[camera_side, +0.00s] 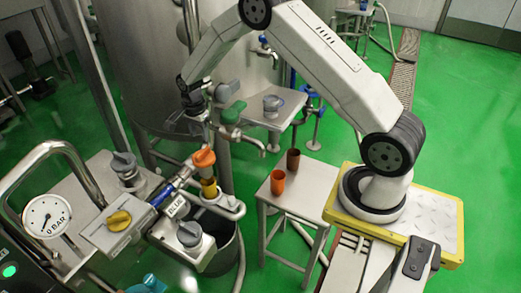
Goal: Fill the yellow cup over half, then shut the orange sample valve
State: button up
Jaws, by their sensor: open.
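The orange sample valve (204,158) shows its orange handle left of centre, above the pipework. Just below it is a yellow cylinder (209,188) that looks like the yellow cup. It appears upright, and its inside and fill level cannot be seen. My gripper (194,108) is up and to the left of the orange handle, in front of the steel tank. It is open, and I see nothing held in it. Its fingertips are small and dark here, so its exact gap to the nearby valves is unclear.
An orange cup (277,182) and a brown cup (293,160) stand on a steel stool (310,190). A green-handled valve (233,112) is close right of my gripper. A yellow knob (119,220), a pressure gauge (46,215) and a dark bucket (222,250) are at lower left.

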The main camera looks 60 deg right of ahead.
aim_at(202, 152)
jog(key=shift+f, duration=3.9)
jog(key=shift+c, duration=0.2)
grip_shut()
